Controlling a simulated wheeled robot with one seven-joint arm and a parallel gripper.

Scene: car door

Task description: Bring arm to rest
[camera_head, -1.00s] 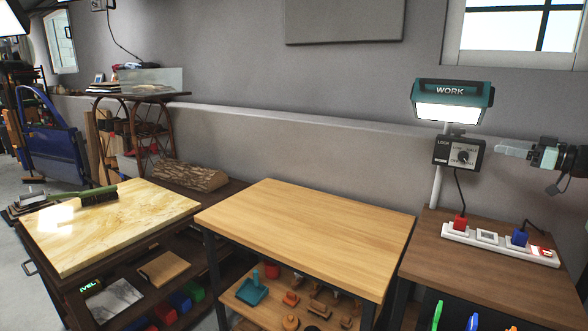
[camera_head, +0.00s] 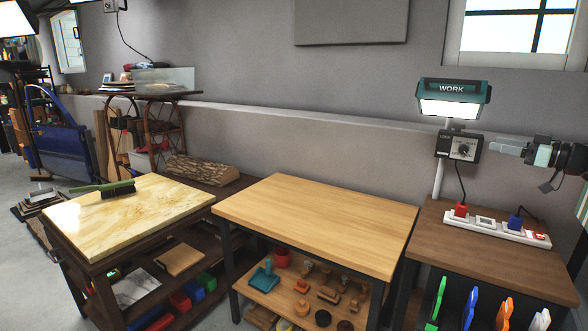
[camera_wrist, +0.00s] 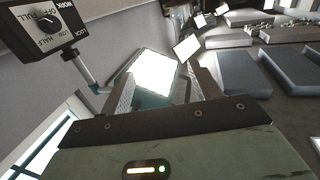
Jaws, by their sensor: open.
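My gripper (camera_head: 512,148) is at the right of the head view, held in the air over the right-hand table and pointing left toward the dial box. It is open, and nothing shows between its fingers. In the wrist view my gripper (camera_wrist: 160,90) has its two fingers apart, with the bright lamp panel (camera_wrist: 155,72) behind the gap. The dial box (camera_head: 458,146) is on the lamp post just left of my gripper, with a visible gap between them. The dial box also shows in the wrist view (camera_wrist: 42,28), upside down at the top left.
The lit WORK lamp (camera_head: 450,100) stands above the dial box. A power strip (camera_head: 497,226) with red and blue plugs lies on the right-hand table (camera_head: 480,262). The middle wooden table (camera_head: 315,225) has a clear top. A green-handled brush (camera_head: 115,189) lies on the left table.

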